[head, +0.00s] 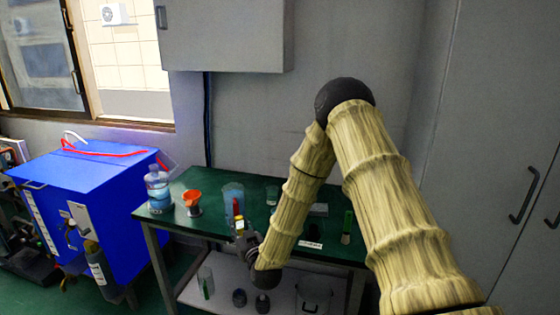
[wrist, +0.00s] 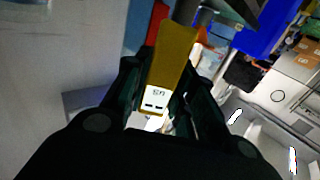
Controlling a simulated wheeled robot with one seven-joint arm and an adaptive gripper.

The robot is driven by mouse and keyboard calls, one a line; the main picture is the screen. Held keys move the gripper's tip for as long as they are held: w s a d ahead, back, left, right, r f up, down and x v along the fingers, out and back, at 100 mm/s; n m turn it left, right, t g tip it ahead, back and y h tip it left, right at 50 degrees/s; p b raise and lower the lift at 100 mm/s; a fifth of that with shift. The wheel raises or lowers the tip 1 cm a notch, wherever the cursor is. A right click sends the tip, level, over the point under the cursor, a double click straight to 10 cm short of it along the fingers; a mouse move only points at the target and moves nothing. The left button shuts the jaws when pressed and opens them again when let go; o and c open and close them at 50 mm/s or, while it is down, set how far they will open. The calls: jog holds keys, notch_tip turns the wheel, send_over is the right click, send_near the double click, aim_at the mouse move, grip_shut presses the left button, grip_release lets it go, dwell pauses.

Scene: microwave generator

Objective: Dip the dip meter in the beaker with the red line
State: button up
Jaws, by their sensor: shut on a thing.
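The dip meter (head: 239,223), yellow with a white display, is held by my gripper (head: 242,233) at the front edge of the green table. In the wrist view the yellow dip meter (wrist: 173,58) is clamped between the dark fingers of my gripper (wrist: 160,90). A clear, bluish beaker (head: 231,190) stands on the table behind the dip meter in the head view. A red strip (head: 235,206) shows in front of it; I cannot tell whether it belongs to the meter or the beaker. The meter's lower end is hidden, and whether it is inside the beaker is unclear.
A blue-labelled bottle (head: 158,190) and an orange-topped vessel (head: 193,203) stand on the green table (head: 178,225) at left. A green tube (head: 347,225) stands at right. A lower shelf holds several vessels. A blue machine (head: 85,185) is beside the table.

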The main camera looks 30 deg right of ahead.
jog(key=w+d+r+m+h+p, duration=0.2)
jog(key=d+r+h+p, duration=0.2)
jog(key=d+r, duration=1.3)
notch_tip(320, 180, down, 12)
jog(key=b, duration=0.8)
jog(key=shift+w+d+g, duration=0.2)
jog(key=shift+g, duration=0.2)
jog(key=shift+r, duration=0.1)
dwell(2.1)
notch_tip(320, 180, up, 9)
jog(key=p, duration=0.5)
dwell(0.7)
dwell(0.8)
